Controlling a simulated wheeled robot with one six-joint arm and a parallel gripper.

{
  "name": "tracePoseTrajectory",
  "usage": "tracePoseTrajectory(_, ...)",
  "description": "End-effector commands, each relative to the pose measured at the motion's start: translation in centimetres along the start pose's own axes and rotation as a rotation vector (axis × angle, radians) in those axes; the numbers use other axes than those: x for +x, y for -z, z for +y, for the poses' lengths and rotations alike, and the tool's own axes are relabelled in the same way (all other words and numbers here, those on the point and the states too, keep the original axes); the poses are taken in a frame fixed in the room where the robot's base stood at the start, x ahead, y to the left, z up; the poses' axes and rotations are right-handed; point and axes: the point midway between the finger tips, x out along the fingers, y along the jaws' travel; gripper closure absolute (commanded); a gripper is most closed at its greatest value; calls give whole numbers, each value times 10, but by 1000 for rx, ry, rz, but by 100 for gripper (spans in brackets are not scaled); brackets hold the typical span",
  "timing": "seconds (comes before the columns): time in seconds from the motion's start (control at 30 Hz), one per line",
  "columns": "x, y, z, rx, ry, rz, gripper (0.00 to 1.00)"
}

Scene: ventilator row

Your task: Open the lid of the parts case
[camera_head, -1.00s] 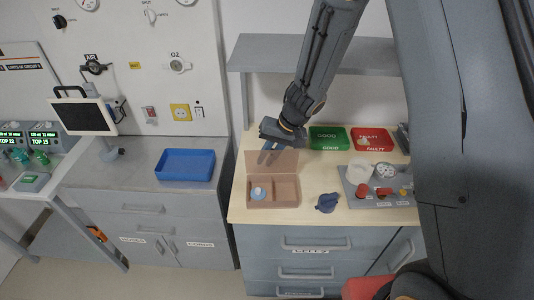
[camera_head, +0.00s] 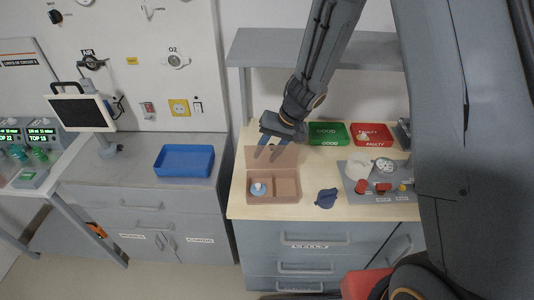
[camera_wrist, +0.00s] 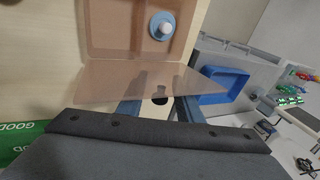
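The parts case (camera_head: 274,198) is a brownish-pink box with two compartments on the wooden worktop. Its lid (camera_head: 257,158) is raised at the back edge, tilted up from the base. A blue and white round part (camera_head: 258,188) sits in the left compartment. My gripper (camera_head: 270,153) is at the lid's upper part, behind it. In the wrist view the lid (camera_wrist: 150,84) crosses in front of my gripper's two spread fingers (camera_wrist: 160,109), with nothing seen held between them. Whether the fingers touch the lid I cannot tell. The case's open base (camera_wrist: 104,30) shows beyond it.
A green GOOD tray (camera_head: 328,133) and a red FAULTY tray (camera_head: 372,141) stand behind right. A dark blue part (camera_head: 326,198) and a grey fixture panel (camera_head: 355,184) lie right of the case. A blue tray (camera_head: 185,160) is on the left counter.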

Motion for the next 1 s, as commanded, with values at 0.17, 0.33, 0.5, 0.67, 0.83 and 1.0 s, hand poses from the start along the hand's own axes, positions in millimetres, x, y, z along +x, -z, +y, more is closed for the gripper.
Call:
tracePoseTrajectory(0.17, -22, 1, 0, -2, 0, 4, 67)
tracePoseTrajectory(0.33, -51, 1, 0, 0, -1, 5, 67)
tracePoseTrajectory(0.5, -69, 0, 1, 0, -1, 2, 67)
tracePoseTrajectory(0.67, -74, 0, 1, 0, -1, 1, 67)
tracePoseTrajectory(0.83, -74, 0, 1, 1, -1, 0, 67)
tracePoseTrajectory(1.0, -74, 0, 1, 0, -1, 0, 67)
